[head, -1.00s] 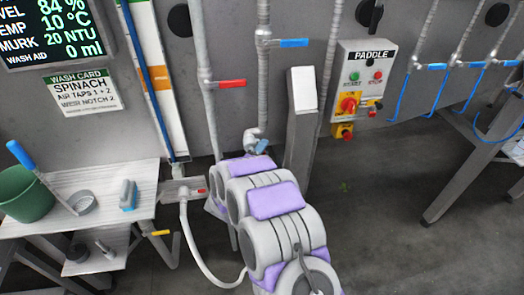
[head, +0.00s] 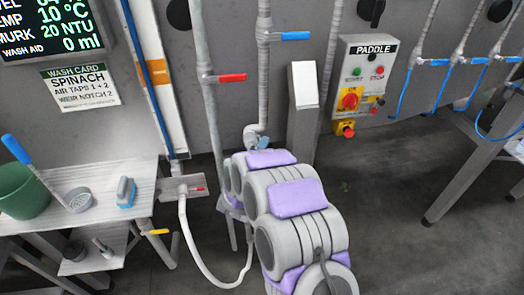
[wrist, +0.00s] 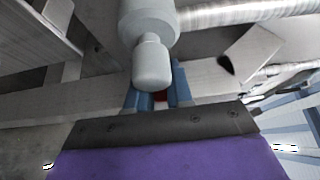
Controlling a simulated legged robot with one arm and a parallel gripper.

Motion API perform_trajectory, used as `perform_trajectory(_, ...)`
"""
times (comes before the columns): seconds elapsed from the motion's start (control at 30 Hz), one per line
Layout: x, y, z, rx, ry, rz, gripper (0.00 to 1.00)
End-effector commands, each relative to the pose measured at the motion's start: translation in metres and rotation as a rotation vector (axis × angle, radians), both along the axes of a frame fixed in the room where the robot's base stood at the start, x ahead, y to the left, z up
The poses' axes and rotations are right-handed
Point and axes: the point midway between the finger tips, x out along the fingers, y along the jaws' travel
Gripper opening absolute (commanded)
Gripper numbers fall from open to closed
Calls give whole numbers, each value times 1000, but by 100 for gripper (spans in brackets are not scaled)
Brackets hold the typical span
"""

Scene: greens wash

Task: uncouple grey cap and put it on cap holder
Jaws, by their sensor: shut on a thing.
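The grey cap (wrist: 152,62) appears in the wrist view as a rounded grey piece under a wider grey pipe fitting (wrist: 148,18). My gripper (wrist: 156,92) has its blue fingers around the cap's lower end and is shut on it. The cap and fitting look joined, with no gap visible. In the head view my gripper (head: 263,144) is at the elbow (head: 253,133) at the bottom of the pipe with the blue-handled tap, and the cap is mostly hidden there. I cannot pick out the cap holder with certainty.
A grey post (head: 303,115) stands close right of my gripper. A red-handled tap (head: 230,77) is on the pipe to the left. A hose (head: 190,250) hangs at left. The bench (head: 100,172) holds a green bucket (head: 22,190) and a blue brush (head: 126,192).

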Motion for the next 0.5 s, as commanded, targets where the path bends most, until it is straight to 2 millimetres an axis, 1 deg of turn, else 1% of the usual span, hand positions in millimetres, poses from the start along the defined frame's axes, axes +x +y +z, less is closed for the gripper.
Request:
perform_trajectory(0.03, 1, -6, -9, 1, 7, 21, 0)
perform_trajectory(0.5, 13, -19, -10, 3, 7, 364, 0)
